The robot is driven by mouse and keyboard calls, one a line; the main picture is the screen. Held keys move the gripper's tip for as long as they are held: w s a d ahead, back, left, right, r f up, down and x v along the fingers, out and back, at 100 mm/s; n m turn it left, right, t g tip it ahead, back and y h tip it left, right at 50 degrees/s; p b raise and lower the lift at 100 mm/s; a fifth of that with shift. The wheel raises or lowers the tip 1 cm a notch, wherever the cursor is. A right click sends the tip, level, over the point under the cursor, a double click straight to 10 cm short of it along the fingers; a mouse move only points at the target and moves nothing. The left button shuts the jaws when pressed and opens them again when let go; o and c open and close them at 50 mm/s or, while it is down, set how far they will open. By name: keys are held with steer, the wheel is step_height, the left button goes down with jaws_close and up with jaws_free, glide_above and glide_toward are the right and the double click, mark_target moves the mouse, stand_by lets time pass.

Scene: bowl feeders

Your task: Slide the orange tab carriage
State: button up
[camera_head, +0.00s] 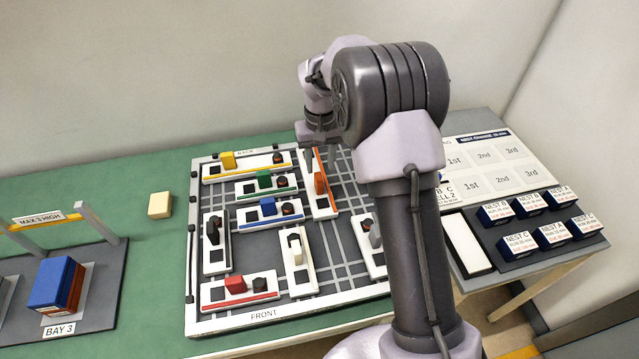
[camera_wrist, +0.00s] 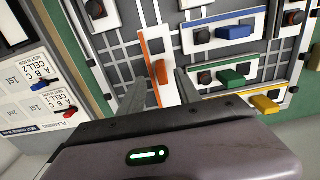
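The orange tab carriage is a white block (camera_head: 327,208) with an orange stripe and an upright orange tab (camera_head: 319,183). It stands lengthwise front to back in the back right part of the slotted board. In the wrist view the orange tab (camera_wrist: 162,72) shows between the two grey fingers of my gripper (camera_wrist: 158,88), with space on both sides. My gripper (camera_head: 315,148) is open, over the back end of this carriage. That end is partly hidden by my arm. I cannot tell how high the fingertips are above the carriage.
Blue (camera_head: 268,206), green (camera_head: 264,180) and yellow (camera_head: 228,160) tab carriages lie left of the orange one. A white-tab carriage (camera_head: 295,246), a red one (camera_head: 236,285) and a grey one (camera_head: 374,232) are nearer the front. Bare grid lies in front of the orange carriage.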

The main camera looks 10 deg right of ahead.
mark_target(320, 181)
step_height(320, 181, down, 9)
steer(key=shift+w+f+b, duration=0.1)
steer(key=shift+b, duration=1.05)
jaws_close()
stand_by(0.4)
